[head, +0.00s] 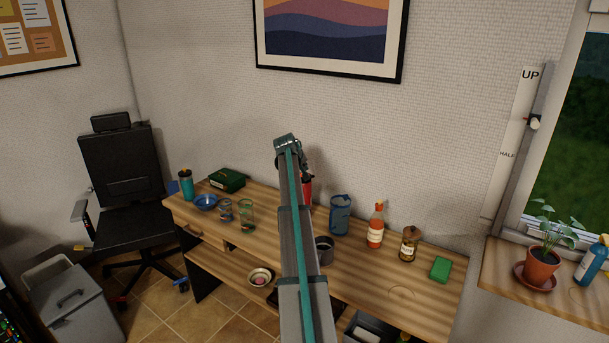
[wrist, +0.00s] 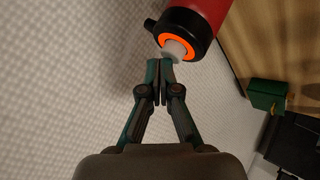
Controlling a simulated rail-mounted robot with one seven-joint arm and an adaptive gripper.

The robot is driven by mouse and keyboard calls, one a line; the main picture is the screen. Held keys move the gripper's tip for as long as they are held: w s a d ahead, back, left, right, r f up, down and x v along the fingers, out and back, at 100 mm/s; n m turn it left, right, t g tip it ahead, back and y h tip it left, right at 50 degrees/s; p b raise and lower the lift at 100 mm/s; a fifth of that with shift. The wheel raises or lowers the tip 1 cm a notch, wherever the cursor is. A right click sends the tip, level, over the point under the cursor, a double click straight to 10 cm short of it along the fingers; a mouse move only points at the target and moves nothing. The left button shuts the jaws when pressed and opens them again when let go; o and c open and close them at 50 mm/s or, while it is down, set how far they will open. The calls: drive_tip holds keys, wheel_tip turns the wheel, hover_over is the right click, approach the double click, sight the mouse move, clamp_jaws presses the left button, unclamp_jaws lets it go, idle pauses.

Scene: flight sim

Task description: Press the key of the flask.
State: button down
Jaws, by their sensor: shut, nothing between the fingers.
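The flask is a red cylinder with a black top; in the wrist view its red body (wrist: 212,12) is at the upper right. Its top has an orange ring around a pale grey key (wrist: 178,50). My gripper (wrist: 160,66) is shut and empty, its fingertips close to the key, just to its lower left. I cannot tell whether they touch it. In the head view a part of the red flask (head: 308,188) shows beside my arm, standing on the wooden table (head: 440,298); the rest is hidden behind my arm. The fingertips are hidden in the head view.
A blue cup (head: 340,214), a sauce bottle (head: 376,226), a jar (head: 409,244) and a green sponge (head: 440,268) stand right of the flask. A green box (head: 227,180), bowl (head: 205,202) and glasses are left. The wall is close behind.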

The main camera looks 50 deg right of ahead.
drive_tip(key=shift+r, duration=0.25)
drive_tip(key=shift+r+p, duration=1.2)
drive_tip(key=shift+r, duration=1.8)
